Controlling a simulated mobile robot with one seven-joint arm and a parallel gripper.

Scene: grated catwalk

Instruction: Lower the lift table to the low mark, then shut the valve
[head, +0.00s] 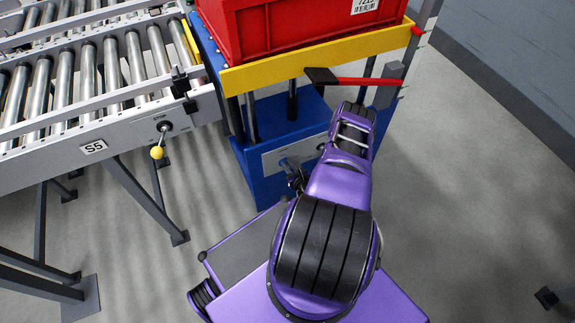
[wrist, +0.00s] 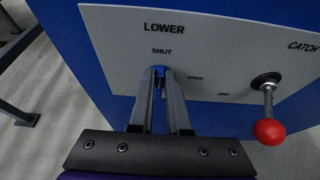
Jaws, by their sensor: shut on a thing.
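The blue lift table (head: 258,168) stands ahead with a yellow top frame (head: 300,62). Its top is raised above the blue base on dark posts. In the wrist view its grey panel (wrist: 115,40) reads LOWER, SHUT, OPEN and CATCH. My gripper (wrist: 162,76) is at the valve under LOWER, just below SHUT and left of OPEN. Its fingers are shut on the valve's blue handle (wrist: 160,80), of which only a sliver shows. I cannot tell the handle's exact angle. The catch lever (wrist: 270,130), with a red ball, hangs down to the right. The head view mostly hides my gripper.
A red crate (head: 290,28) rides on the table. A red bar (head: 362,82) with a dark end juts below the yellow frame, near a grey post (head: 408,60) at right. A roller conveyor (head: 90,75) with a yellow-knobbed lever (head: 157,152) stands left.

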